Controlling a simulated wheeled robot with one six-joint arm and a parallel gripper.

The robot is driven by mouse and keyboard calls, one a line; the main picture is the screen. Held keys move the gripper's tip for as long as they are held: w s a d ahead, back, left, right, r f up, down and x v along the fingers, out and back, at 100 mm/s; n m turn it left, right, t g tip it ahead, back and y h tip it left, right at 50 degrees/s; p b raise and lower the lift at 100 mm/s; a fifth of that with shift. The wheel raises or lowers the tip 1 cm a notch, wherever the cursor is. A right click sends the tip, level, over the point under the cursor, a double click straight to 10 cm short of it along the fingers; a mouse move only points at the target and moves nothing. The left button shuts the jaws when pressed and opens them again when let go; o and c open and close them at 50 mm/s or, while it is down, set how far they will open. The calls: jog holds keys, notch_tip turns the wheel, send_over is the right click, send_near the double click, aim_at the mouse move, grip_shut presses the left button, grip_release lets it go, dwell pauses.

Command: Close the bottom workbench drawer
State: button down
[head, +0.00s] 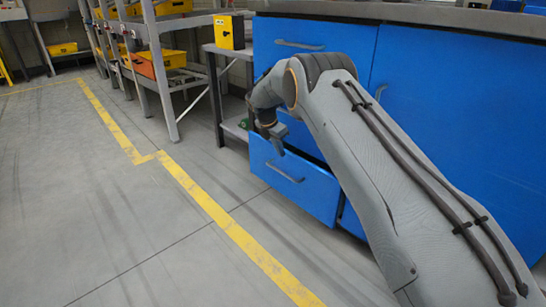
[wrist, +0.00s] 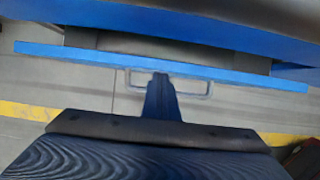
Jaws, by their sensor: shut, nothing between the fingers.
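The bottom drawer (head: 268,165) of the blue workbench is pulled out, with its front standing well clear of the cabinet. Its grey bar handle (head: 287,172) is on the front face. My shut fingers (wrist: 160,78) overlap the middle of the handle (wrist: 208,88) there. I cannot tell whether they touch it.
The blue workbench (head: 420,70) fills the right side, with another handled drawer front (head: 300,45) above. A grey side table (head: 230,50) with a yellow box (head: 229,32) stands left of it. Racks with yellow bins (head: 172,60) stand farther back. The floor left of the drawer is clear, with a yellow line (head: 215,208).

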jog(key=shift+w+d, duration=0.15)
jog(key=shift+d, duration=0.05)
dwell(0.4)
